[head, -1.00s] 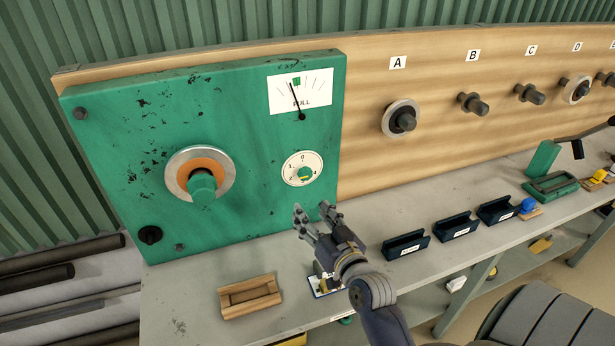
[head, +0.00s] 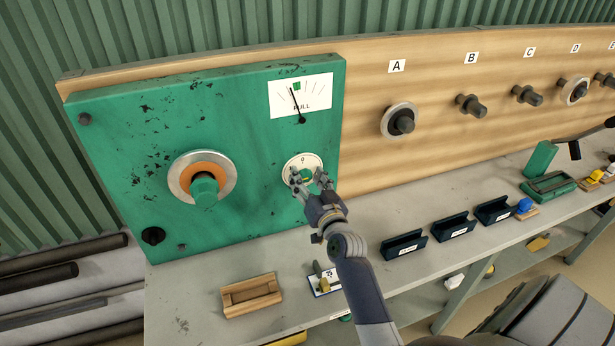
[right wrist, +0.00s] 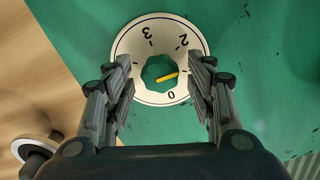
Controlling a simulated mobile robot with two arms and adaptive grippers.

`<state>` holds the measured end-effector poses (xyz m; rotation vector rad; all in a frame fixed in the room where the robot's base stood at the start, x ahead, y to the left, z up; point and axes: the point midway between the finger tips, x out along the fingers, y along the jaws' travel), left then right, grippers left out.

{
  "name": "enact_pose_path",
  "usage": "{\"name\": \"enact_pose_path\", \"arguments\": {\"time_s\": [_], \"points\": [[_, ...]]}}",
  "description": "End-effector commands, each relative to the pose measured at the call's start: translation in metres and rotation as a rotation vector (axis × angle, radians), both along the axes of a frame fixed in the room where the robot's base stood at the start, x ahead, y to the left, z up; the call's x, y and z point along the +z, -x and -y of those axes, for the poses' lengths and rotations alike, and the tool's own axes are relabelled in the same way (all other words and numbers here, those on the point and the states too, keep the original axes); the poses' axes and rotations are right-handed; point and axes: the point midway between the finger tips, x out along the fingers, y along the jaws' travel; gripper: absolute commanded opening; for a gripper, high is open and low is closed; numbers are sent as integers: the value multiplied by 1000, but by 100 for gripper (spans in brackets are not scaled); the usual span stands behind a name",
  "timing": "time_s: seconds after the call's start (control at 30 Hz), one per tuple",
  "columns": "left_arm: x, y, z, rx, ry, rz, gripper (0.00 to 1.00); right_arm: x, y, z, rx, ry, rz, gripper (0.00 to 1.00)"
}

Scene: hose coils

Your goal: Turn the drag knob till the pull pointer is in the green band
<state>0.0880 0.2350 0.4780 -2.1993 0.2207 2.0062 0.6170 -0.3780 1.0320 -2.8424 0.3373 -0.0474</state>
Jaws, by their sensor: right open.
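The drag knob (right wrist: 158,74) is a small green knob with a yellow mark, in the middle of a white numbered dial (right wrist: 138,38). In the right wrist view its yellow mark points between 0 and the mark before 2. The pull gauge (head: 318,92) is a white plate above the dial. Its black pointer (head: 296,106) leans left, with its tip close to the left side of the green band (head: 297,87). My right gripper (head: 310,180) is open, with its fingers on either side of the knob, apart from it. My left gripper is out of view.
The green panel (head: 110,150) also bears a large green knob (head: 204,190) on a ringed hub and a small black knob (head: 153,236). A wooden block (head: 250,295) and dark trays (head: 404,244) lie on the grey bench below. Labelled pegs (head: 401,122) line the wooden board.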

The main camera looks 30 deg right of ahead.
Motion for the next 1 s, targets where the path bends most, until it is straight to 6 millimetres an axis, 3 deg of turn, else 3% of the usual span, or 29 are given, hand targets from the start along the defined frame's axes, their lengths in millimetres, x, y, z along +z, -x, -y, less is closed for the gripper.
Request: {"name": "enact_pose_path", "arguments": {"time_s": [0.3, 0.37, 0.5, 0.77, 1.0], "points": [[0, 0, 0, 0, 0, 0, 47, 0, -3, 1, 0, 0, 0, 51], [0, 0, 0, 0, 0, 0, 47, 0, -3, 1, 0, 0, 0, 39], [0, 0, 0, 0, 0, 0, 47, 0, -3, 1, 0, 0, 0, 8], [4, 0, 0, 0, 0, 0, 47, 1, -3, 1, 0, 44, -12, 6], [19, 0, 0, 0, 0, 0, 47, 3, -3, 0, 2, 312, -77, 7]]}}
